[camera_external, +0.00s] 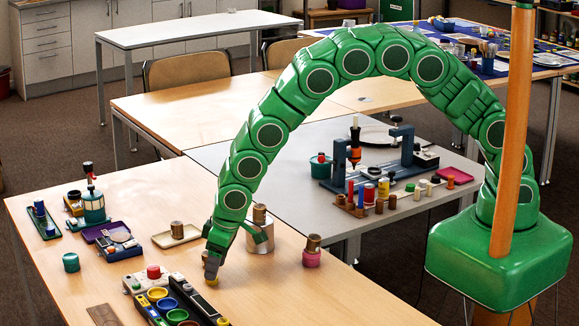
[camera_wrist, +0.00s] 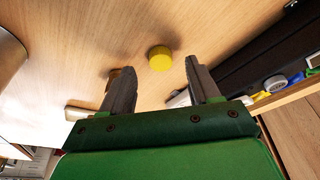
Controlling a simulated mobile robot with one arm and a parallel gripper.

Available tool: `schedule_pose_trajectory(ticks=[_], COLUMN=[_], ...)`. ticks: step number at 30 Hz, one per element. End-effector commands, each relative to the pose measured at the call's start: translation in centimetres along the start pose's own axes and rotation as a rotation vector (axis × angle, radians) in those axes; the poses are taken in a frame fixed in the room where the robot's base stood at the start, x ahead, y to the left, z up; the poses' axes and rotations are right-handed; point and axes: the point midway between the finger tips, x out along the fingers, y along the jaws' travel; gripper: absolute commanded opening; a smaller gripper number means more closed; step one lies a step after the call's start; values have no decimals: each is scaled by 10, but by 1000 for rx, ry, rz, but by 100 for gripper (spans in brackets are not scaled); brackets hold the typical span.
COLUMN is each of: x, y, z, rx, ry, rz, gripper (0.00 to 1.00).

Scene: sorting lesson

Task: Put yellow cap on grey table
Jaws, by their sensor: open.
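The yellow cap (camera_wrist: 160,58) is a small round piece on the light wooden table, just beyond and between my fingertips in the wrist view. In the external view a bit of the cap (camera_external: 212,282) shows right under my gripper (camera_external: 211,268); the fingers partly hide it. My gripper (camera_wrist: 162,80) points down at the wooden table, with its two fingers apart and nothing between them held. The grey table (camera_external: 300,160) adjoins the wooden table on the right, behind my gripper, with a bare stretch at its left.
A black tray with coloured pots (camera_external: 182,302) lies close by my gripper. A metal can (camera_external: 260,232) and a pink pot (camera_external: 312,256) stand to its right. On the grey table, a blue stand (camera_external: 340,182) and several small bottles and caps take up the middle and right.

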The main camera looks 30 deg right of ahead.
Motion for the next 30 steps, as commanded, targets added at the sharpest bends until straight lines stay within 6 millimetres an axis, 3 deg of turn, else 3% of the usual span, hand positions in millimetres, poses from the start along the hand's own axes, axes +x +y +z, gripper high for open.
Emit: schedule_pose_trajectory(ticks=[7,16,27,30], x=[24,26,26,26], y=[-1,-1,-1,0], z=[0,0,0,0], rx=[-1,-1,-1,-1], ry=[-1,1,1,1], rz=[0,-1,-1,0], gripper=[61,60,3,1])
